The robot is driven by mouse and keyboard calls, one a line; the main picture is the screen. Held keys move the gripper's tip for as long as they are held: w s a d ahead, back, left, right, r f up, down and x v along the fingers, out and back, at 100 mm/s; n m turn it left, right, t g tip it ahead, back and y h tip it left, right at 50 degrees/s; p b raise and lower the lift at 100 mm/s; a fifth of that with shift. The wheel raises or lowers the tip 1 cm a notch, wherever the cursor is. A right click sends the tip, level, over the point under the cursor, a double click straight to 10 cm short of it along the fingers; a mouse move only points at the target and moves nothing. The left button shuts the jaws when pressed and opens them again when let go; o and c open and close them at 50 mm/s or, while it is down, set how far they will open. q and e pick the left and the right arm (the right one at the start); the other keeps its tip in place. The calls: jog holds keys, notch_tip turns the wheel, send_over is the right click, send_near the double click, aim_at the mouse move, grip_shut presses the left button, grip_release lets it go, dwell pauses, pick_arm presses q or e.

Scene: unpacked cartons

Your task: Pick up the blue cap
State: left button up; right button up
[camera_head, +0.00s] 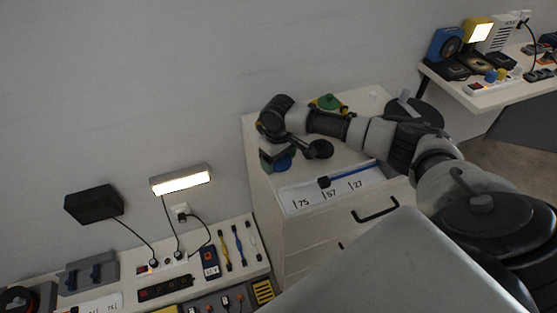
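A small rounded blue thing (284,163), which looks like the blue cap, sits near the left edge of the white drawer cabinet's top (345,155). My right arm reaches in from the right across the cabinet. Its gripper (277,157) points down at the blue thing, touching or just above it; I cannot tell which. The gripper body partly covers the blue thing. The fingers are too small and dark to show whether they are open or shut. My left gripper is not in view.
A green cap-like object (328,103) lies behind my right forearm. A blue stick (348,174) and a numbered strip (330,190) lie at the cabinet's front. A cluttered bench (228,280) stands lower left, another table (485,98) upper right. A wall rises behind.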

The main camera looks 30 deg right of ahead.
jog(key=shift+c, duration=0.6)
jog(key=shift+r, duration=0.55)
jog(key=r, duration=0.1)
jog(key=d+r, duration=0.1)
jog(key=r, duration=0.1)
jog(key=shift+s+r, duration=0.2)
jog(key=shift+r, duration=0.1)
jog(key=s+d+r, duration=0.4)
jog(key=d, duration=0.1)
jog(key=s+d+r, duration=0.2)
jog(key=d, duration=0.1)
jog(key=shift+s+d+r, duration=0.2)
jog(key=shift+d, duration=0.05)
jog(key=shift+w+p, duration=0.1)
jog(key=shift+p, duration=0.25)
